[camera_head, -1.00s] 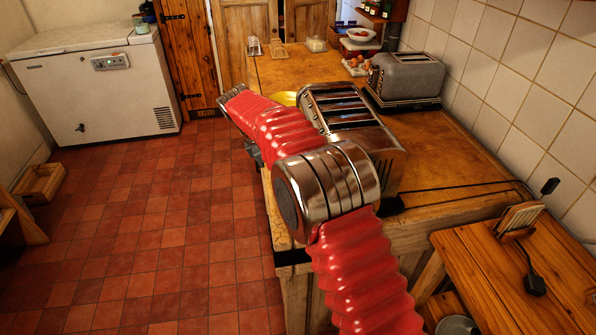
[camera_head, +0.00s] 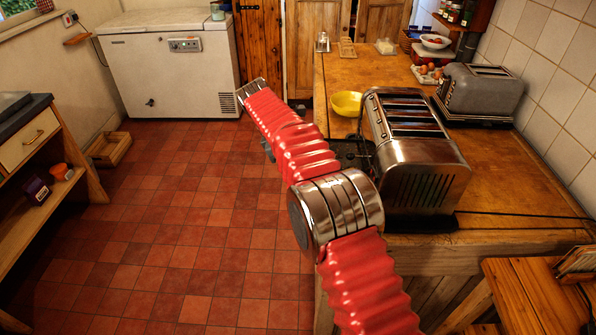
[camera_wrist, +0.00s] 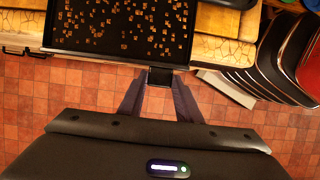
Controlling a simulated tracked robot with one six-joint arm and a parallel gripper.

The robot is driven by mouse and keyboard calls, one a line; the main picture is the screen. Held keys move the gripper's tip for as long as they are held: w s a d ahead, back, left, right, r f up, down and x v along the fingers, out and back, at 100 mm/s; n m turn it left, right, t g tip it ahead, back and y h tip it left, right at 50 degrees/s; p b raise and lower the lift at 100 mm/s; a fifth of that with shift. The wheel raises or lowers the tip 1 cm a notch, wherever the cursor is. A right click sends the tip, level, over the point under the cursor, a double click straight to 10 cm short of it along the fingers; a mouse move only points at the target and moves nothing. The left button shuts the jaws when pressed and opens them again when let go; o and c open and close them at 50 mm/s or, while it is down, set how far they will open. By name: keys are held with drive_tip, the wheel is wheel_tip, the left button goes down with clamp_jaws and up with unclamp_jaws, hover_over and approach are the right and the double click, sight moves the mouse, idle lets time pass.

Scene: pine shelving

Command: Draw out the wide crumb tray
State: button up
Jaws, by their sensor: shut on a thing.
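The wide crumb tray (camera_wrist: 122,44) is a flat black tray with a raised rim, scattered with brown crumbs. It fills the top middle of the wrist view, its near edge about at the worktop's edge. My gripper (camera_wrist: 160,78) is shut on the small black tab at that edge. In the head view a dark part of the tray (camera_head: 352,152) shows beside the left side of the near chrome toaster (camera_head: 415,160). My arm hides the rest of it there and the gripper's fingers. I cannot tell whether the tray's far end is still inside the toaster.
A yellow bowl (camera_head: 346,103) stands on the wooden worktop (camera_head: 500,165) just beyond the tray. A grey toaster (camera_head: 480,92) stands by the tiled wall. A white chest freezer (camera_head: 170,65) stands at the back left.

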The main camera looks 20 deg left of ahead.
drive_tip(key=shift+s+a, duration=0.1)
drive_tip(key=shift+a, duration=0.1)
idle(0.3)
drive_tip(key=o, duration=1.2)
drive_tip(key=v, duration=0.7)
drive_tip(key=shift+a, duration=0.1)
drive_tip(key=shift+r, duration=0.15)
idle(0.5)
